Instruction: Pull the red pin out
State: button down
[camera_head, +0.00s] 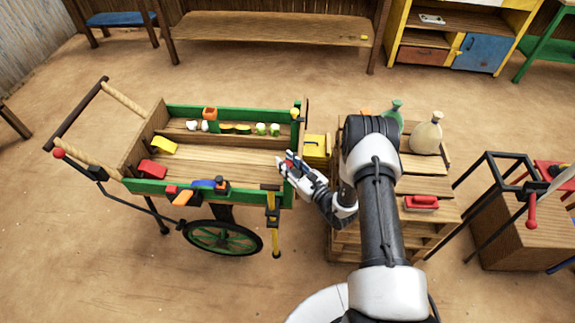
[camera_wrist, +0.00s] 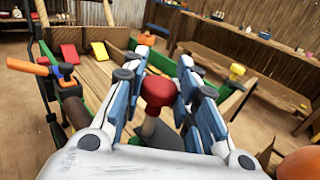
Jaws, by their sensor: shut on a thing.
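The pin is mostly covered by the fingers there. I cannot tell whether its lower end is still seated in the cart.
A yellow knob (camera_head: 294,112) stands at the cart's back right corner. Red (camera_head: 152,170) and yellow (camera_head: 163,145) blocks lie in the cart. An orange piece (camera_head: 183,198) is on the front edge. Wooden crates (camera_head: 425,187) with bottles stand close on the right.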

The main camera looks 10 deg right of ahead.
jog(key=shift+r, duration=0.8)
jog(key=shift+f, duration=0.1)
jog(key=c, duration=1.5)
grip_release()
jog(key=shift+s+d, duration=0.1)
jog(key=shift+s, duration=0.05)
jog(key=shift+o, duration=1.1)
jog(key=v, duration=1.2)
